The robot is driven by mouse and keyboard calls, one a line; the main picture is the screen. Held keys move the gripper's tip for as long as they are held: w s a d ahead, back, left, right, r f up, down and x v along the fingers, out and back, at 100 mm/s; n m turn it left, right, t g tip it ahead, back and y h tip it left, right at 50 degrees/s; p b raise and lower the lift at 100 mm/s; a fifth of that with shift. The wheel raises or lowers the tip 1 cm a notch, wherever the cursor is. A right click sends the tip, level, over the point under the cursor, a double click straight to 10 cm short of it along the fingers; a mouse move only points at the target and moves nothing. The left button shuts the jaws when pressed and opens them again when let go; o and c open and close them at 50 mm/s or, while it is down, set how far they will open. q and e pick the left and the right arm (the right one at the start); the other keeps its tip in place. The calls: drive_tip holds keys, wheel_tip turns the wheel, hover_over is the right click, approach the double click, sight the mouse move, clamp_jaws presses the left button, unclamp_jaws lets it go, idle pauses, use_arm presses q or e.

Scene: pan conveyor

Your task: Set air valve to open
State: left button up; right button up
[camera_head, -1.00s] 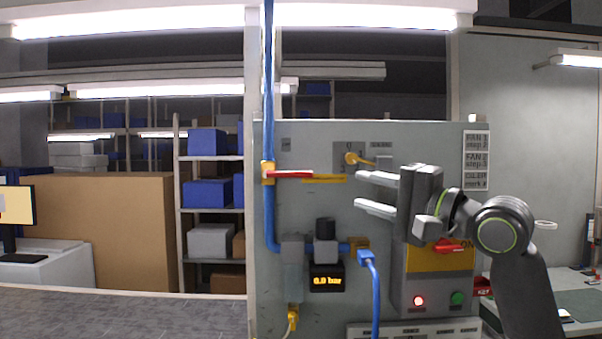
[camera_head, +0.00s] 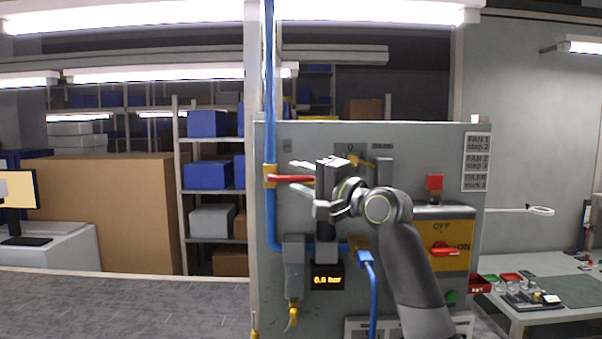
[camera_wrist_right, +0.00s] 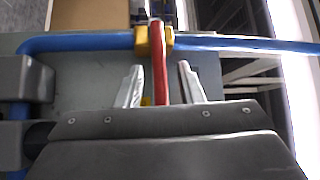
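The air valve is a yellow body (camera_head: 269,176) with a red lever (camera_head: 289,179) on the vertical blue pipe. The lever points right, across the pipe. The lever (camera_wrist_right: 158,75) and the yellow valve body (camera_wrist_right: 148,40) also show in the right wrist view. My right gripper (camera_head: 299,177) is at the lever, with its fingers pointing left toward the pipe. In the right wrist view my right gripper (camera_wrist_right: 160,76) is open, one finger on each side of the lever, with visible gaps. My left gripper is not in view.
A gauge display (camera_head: 327,281) reads what looks like 0.0 bar. A black knob and grey pipe fittings (camera_head: 294,262) sit below my gripper. A yellow switch box with a red handle (camera_head: 440,249) is on the right of the grey panel (camera_head: 400,140).

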drive_tip(key=shift+c, duration=0.4)
clamp_jaws()
